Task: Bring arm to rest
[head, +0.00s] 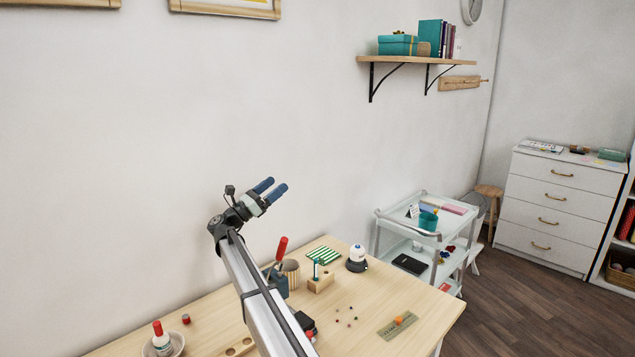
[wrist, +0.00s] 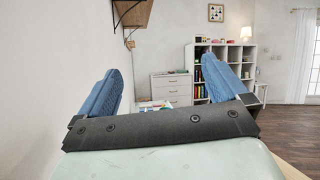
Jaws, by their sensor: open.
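My gripper (head: 271,190) is raised in the air above the wooden table (head: 372,292), in front of the white wall. Its two blue fingers stand apart with nothing between them. In the wrist view my gripper (wrist: 160,85) also shows open and empty, its fingers spread left and right. The arm reaches up from the bottom of the head view and hides part of the table behind it.
On the table are a striped cup (head: 291,271), a wooden block (head: 321,280), a green striped cloth (head: 324,256), a white-and-dark round item (head: 357,259) and small beads. A white cart (head: 383,243) stands beyond. A shelf (head: 420,60) juts from the wall.

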